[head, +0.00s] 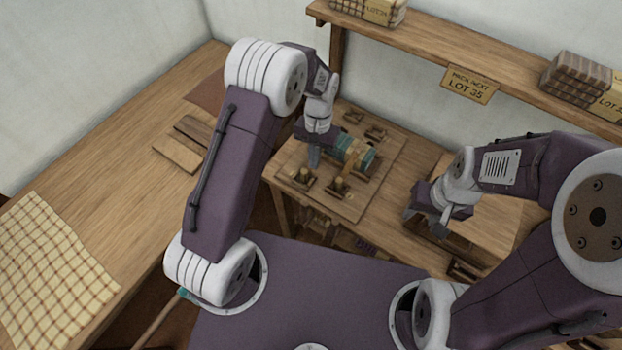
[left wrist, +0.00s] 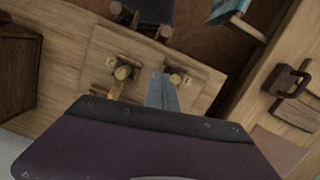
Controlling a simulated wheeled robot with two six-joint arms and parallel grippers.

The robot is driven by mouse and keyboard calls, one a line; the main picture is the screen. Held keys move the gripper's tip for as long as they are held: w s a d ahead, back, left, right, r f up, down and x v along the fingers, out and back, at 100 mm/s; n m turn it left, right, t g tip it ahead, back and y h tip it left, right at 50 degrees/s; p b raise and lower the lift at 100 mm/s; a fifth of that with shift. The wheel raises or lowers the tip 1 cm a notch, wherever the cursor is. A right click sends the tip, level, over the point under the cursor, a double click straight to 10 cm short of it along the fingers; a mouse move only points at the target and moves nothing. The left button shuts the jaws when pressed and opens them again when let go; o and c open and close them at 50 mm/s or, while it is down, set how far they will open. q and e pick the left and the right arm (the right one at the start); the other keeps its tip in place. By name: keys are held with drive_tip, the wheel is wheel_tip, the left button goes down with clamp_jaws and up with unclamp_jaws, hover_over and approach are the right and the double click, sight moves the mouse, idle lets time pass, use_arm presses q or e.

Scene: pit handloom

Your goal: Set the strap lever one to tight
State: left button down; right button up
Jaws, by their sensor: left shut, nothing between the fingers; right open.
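A wooden board (head: 372,192) on the table carries several small lever fittings with pale knobs. Two are at its near side, a left one (head: 302,177) and a right one (head: 338,187); I cannot tell which is strap lever one. A teal and tan bundle (head: 354,152) lies mid-board. My left gripper (head: 313,158) is shut and empty, pointing down over the board's left part. In the left wrist view its fingers (left wrist: 161,92) are beside two knobbed levers (left wrist: 123,72) (left wrist: 176,79); contact is unclear. My right gripper (head: 443,215) is open over the table, right of the board.
A shelf (head: 440,50) with wrapped bundles and a "LOT 35" sign (head: 469,85) runs along the back. Checked cloth (head: 50,270) lies on the left bench. A dark handled block (left wrist: 292,85) shows in the left wrist view.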

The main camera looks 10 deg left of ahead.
sight(304, 212)
use_arm(q)
drive_tip(key=f, duration=0.3)
drive_tip(key=s+f, duration=0.1)
drive_tip(key=f, duration=0.5)
drive_tip(key=shift+s+f+p, duration=0.3)
drive_tip(key=shift+s+p, duration=0.05)
drive_tip(key=shift+s, duration=0.05)
drive_tip(key=s, duration=0.1)
drive_tip(key=s+p, duration=0.1)
drive_tip(key=s, duration=0.1)
drive_tip(key=shift+s+a+f, duration=0.1)
drive_tip(key=shift+a, duration=0.1)
drive_tip(key=shift+s, duration=0.4)
drive_tip(key=shift+f, duration=0.1)
use_arm(e)
wheel_tip(304, 212, up, 2)
drive_tip(key=shift+d+r, duration=0.1)
drive_tip(key=shift+r, duration=0.05)
use_arm(q)
drive_tip(key=shift+w, duration=0.15)
